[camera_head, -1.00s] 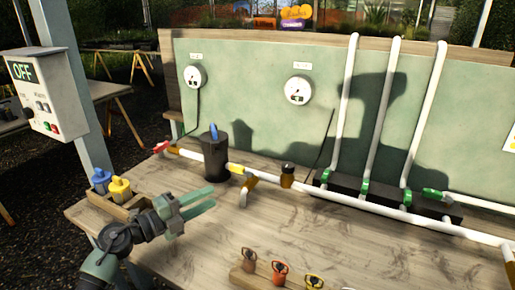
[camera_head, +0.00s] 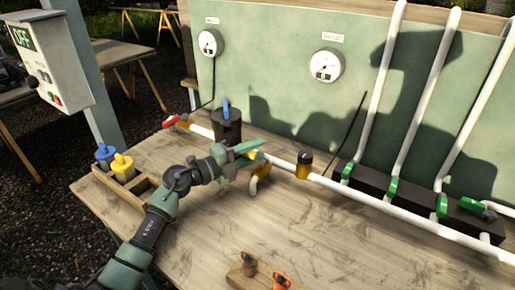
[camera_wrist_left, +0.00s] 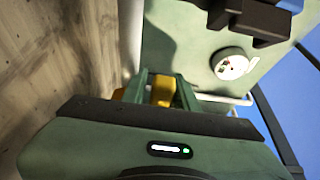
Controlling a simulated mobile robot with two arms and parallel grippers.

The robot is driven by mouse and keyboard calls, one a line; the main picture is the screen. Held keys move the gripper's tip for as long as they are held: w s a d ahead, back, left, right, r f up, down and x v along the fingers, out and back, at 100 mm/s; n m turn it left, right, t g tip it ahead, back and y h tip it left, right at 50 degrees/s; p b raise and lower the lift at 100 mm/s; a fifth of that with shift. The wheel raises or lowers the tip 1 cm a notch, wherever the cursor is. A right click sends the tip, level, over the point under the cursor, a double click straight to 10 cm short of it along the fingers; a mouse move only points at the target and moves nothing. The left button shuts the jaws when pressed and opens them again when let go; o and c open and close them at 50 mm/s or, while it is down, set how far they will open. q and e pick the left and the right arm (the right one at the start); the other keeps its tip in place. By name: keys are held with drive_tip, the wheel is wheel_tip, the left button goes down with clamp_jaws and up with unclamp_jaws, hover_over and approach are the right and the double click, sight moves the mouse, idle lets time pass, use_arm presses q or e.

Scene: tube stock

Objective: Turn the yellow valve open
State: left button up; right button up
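The yellow valve (camera_head: 264,171) sits on the white pipe in the middle of the bench, with a short part hanging down at its front. My left gripper (camera_head: 257,153) is at the valve, its green fingers reaching over from the left and hiding part of it. In the left wrist view the two fingers (camera_wrist_left: 163,88) stand apart, with a yellow piece (camera_wrist_left: 162,92) seen between them. Whether they touch it I cannot tell. My right gripper is not in view.
A black pot with a blue handle (camera_head: 227,126) stands behind my left arm. A dark-capped yellow fitting (camera_head: 304,166) is just right of the valve. A red-handled valve (camera_head: 176,121) is at the pipe's left end. A wooden tray (camera_head: 139,187) sits front left.

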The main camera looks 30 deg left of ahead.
use_arm(q)
drive_tip(key=shift+w+d, duration=0.15)
drive_tip(key=shift+w, duration=0.1)
clamp_jaws()
idle(1.4)
